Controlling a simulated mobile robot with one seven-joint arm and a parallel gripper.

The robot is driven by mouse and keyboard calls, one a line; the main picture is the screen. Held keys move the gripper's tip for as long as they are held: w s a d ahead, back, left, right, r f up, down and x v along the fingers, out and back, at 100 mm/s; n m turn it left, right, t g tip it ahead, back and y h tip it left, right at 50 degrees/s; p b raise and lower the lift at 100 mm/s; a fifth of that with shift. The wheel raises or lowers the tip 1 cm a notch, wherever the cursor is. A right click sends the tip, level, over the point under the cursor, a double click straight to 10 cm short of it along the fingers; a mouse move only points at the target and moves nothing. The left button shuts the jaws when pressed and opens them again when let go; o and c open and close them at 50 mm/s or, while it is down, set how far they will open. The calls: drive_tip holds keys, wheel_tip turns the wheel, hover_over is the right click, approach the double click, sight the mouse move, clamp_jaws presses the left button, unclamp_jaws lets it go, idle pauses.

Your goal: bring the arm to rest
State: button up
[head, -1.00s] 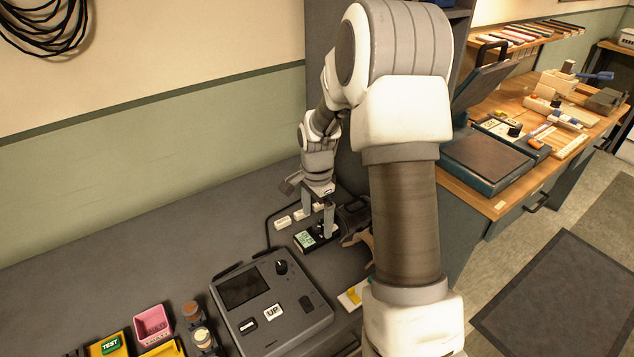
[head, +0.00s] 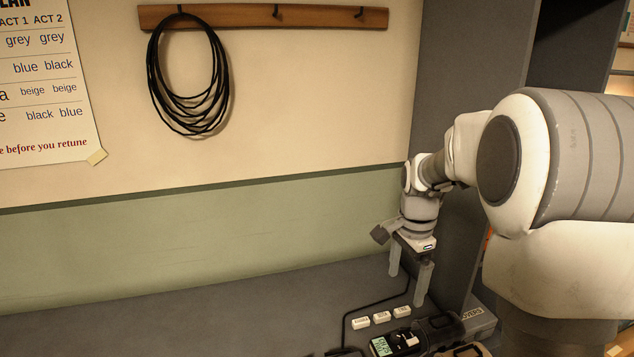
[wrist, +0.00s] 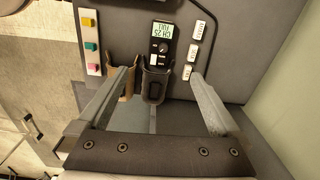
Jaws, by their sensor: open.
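My gripper (head: 406,288) is open and empty, with its fingers pointing down over the back right of the grey counter. In the wrist view its two fingers (wrist: 160,76) stand wide apart with nothing between them. Below and apart from it, a black handheld device (head: 396,343) with a small lit display sits in a dark holder. The device (wrist: 161,42) shows beyond the fingertips in the wrist view. My arm reaches in from the right and covers part of the scene there.
Several small white labels (head: 381,317) and a dark cable lie by the device. An empty brown holder (wrist: 124,75) stands beside it, and a strip with coloured buttons (wrist: 90,45) lies farther left. A grey upright panel (head: 455,130) stands close behind the arm. The counter's left (head: 180,325) is clear.

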drive_tip(key=s+a+r+n+t+p, duration=0.1)
drive_tip(key=s+a+r+n, duration=0.15)
drive_tip(key=s+r, duration=0.2)
drive_tip(key=s+a+r+n+t, duration=0.1)
drive_tip(key=s+a+r+n, duration=0.1)
drive_tip(key=s+r+n, duration=0.3)
drive_tip(key=s+a+r+n+t+p, duration=0.1)
drive_tip(key=s+a+r+n, duration=0.1)
drive_tip(key=s+n, duration=0.2)
drive_tip(key=s+a+r+n+t+p, duration=0.1)
drive_tip(key=s+a+r+n+t, duration=0.1)
drive_tip(key=s, duration=0.7)
drive_tip(key=shift+a+n, duration=0.35)
drive_tip(key=shift+n, duration=0.5)
drive_tip(key=shift+s, duration=0.1)
